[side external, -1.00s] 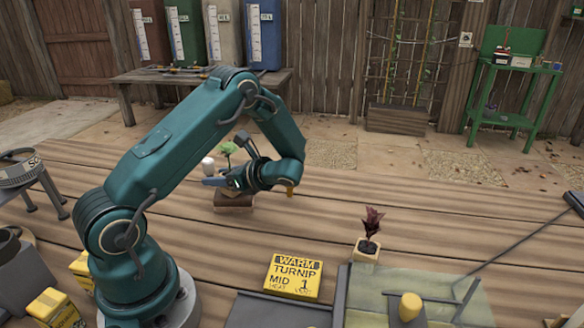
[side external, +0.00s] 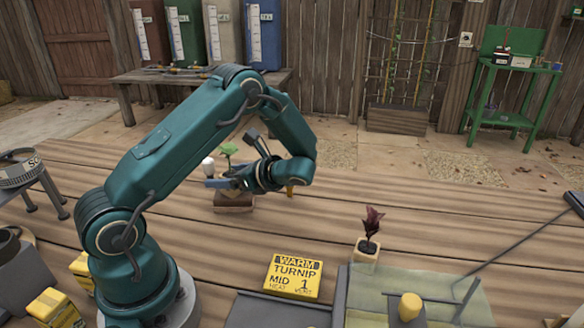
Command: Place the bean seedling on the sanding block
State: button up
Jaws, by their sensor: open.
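The bean seedling, seen as green leaves (side external: 229,150), rises just behind my gripper; its lower part is mostly hidden by the fingers. A brown block (side external: 234,204), which looks like the sanding block, lies on the planks directly below. The seedling appears to stand on the block, but the contact is hidden. My gripper (side external: 222,183) is open, its fingers pointing left, at the height of the seedling's base and just above the block. I cannot tell whether a finger touches it.
A dark red seedling in a pale pot (side external: 366,255) stands to the right, beside a translucent greenish panel (side external: 440,290) with a yellow knob. A small white object (side external: 207,166) is behind my fingers.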

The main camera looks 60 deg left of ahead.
jog(key=v, duration=0.8)
jog(key=s+d+r+n+t+h, duration=0.4)
jog(key=d+n+t+h, duration=0.1)
jog(key=d, duration=0.4)
jog(key=s+d+r+n+t+h, duration=0.3)
jog(key=s+d+n+t+h, duration=0.2)
jog(key=d+n+h, duration=0.2)
jog(key=shift+d+r+n+t, duration=0.4)
jog(key=shift+d+n, duration=0.3)
jog(key=shift+d, duration=0.5)
